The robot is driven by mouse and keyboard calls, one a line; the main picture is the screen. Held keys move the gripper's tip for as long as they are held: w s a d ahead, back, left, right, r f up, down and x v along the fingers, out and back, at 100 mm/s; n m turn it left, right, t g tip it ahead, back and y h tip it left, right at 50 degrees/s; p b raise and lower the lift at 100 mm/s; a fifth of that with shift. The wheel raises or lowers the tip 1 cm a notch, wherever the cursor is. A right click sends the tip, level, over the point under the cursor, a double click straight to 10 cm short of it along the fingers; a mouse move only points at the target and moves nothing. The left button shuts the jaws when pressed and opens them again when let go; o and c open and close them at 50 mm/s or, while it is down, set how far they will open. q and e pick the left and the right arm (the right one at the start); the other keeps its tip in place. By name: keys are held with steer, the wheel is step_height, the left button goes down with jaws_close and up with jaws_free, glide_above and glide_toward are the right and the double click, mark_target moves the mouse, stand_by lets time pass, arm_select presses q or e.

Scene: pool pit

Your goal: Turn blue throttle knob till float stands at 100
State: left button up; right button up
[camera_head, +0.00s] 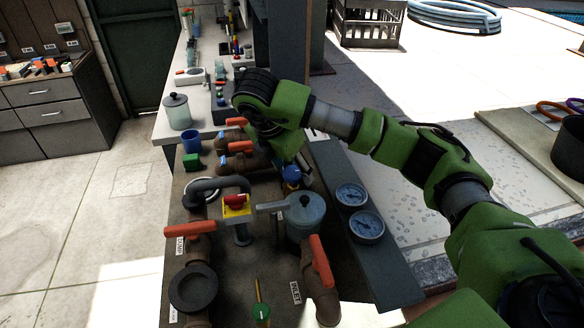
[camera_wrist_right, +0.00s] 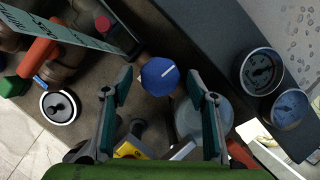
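The blue throttle knob (camera_head: 291,176) is partly hidden by my right arm in the head view. In the right wrist view the round blue knob (camera_wrist_right: 160,77) shows a white line pointing up and right. My right gripper (camera_wrist_right: 159,88) is open, its two fingers apart on either side of the knob's picture, with visible gaps. I cannot tell how far the fingertips stand from it in depth. My left gripper is not in view.
Brown pipes with orange handles (camera_head: 190,229) crowd the bench. Two gauges (camera_head: 351,195) (camera_head: 366,226) sit on the dark rail to the right.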

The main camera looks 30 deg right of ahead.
steer(key=shift+r, duration=0.1)
steer(key=v, duration=1.2)
stand_by(0.6)
